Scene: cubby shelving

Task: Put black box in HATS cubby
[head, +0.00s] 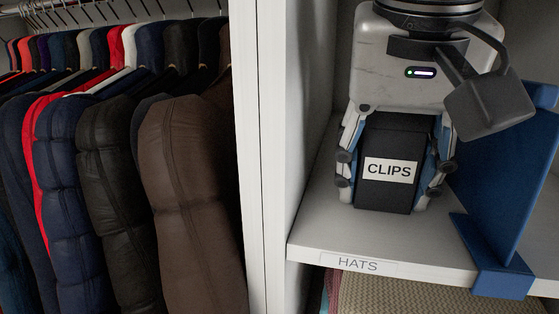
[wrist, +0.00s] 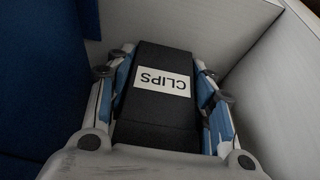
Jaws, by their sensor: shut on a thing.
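The black box (head: 384,189) with a white CLIPS label stands upright in the HATS cubby (head: 312,236), in the head view. Its base appears to be on or very close to the cubby floor; I cannot tell whether it touches. My gripper (head: 392,185) points down and is shut on the box, with one finger on each side. In the wrist view, the black box (wrist: 155,125) sits between the two fingers of my gripper (wrist: 160,82). The HATS label (head: 358,264) is on the shelf's front edge.
A blue divider (head: 500,190) stands right of the box, its foot over the shelf edge. The cubby's white left wall (head: 309,130) is on the other side. Jackets (head: 190,190) hang at the left. Folded fabric (head: 400,294) lies below the shelf.

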